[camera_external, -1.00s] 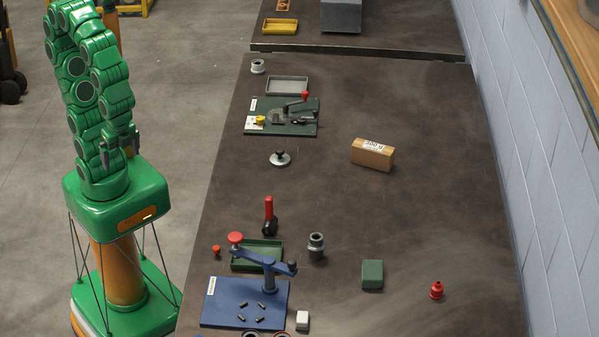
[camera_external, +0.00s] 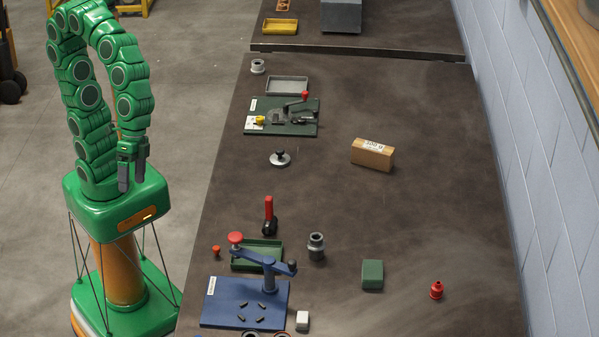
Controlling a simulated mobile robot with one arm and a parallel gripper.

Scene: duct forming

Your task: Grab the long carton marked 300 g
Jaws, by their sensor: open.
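The long carton (camera_external: 373,155) is a tan box with a white label reading 300 g on its top. It lies on the dark table, right of the middle and toward the back, with nothing touching it. My gripper (camera_external: 133,185) hangs pointing down beside my green arm, over my own base at the left. It is open and empty, off the table's left edge and far from the carton.
The dark table (camera_external: 430,210) is clear around the carton. A green clamp fixture (camera_external: 255,104) and a silver knob (camera_external: 280,158) lie to its left. A blue press (camera_external: 220,300), a red-handled tool (camera_external: 268,215), a grey fitting (camera_external: 316,246) and a green block (camera_external: 372,274) stand nearer. A wall (camera_external: 505,150) bounds the right.

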